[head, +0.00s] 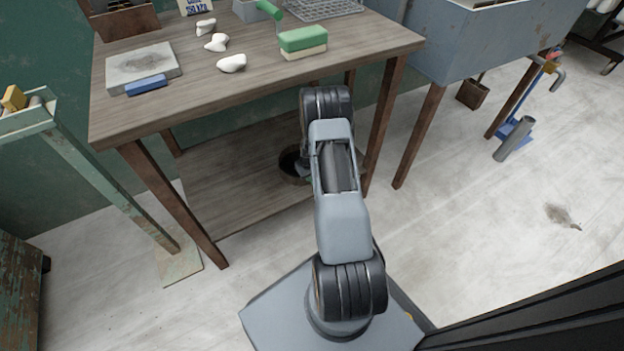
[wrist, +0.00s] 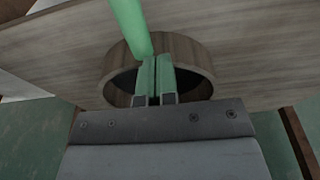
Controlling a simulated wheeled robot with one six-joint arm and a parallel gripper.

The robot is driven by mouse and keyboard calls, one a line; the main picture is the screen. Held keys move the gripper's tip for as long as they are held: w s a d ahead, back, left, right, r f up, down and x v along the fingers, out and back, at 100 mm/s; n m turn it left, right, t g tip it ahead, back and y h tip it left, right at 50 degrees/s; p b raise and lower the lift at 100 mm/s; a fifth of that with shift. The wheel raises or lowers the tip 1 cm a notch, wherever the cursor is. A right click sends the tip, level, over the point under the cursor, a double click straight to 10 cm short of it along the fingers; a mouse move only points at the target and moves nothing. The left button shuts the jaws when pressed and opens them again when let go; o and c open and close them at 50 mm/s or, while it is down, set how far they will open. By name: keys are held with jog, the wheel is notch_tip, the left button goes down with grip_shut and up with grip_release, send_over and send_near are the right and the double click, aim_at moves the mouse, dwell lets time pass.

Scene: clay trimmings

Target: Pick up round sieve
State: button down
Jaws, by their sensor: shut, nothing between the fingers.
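The round sieve (head: 286,172) lies on the lower shelf of the wooden table in the head view, partly hidden behind my arm. Its brown rim surrounds a dark inside. In the wrist view, the sieve's curved wooden wall (wrist: 198,62) stands just beyond and around my fingers in the picture. My gripper (wrist: 156,62) is shut and empty, its green fingers side by side in front of the sieve's opening. Whether the fingers touch the rim cannot be told.
The table (head: 190,62) stands over the lower shelf (head: 225,190), with its legs close by. On top are a green sponge (head: 303,38), white lumps, and a slab (head: 130,70). A green rod (wrist: 131,24) crosses above my fingers in the wrist view.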

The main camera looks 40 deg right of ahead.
jog(key=shift+a+f, duration=0.1)
jog(key=shift+f, duration=0.1)
jog(key=shift+s+r, duration=0.1)
jog(key=shift+s, duration=0.3)
jog(key=s+a+b, duration=0.1)
jog(key=s+b, duration=0.2)
jog(key=s, duration=0.8)
jog(key=shift+a, duration=0.25)
jog(key=c, duration=1.8)
grip_release()
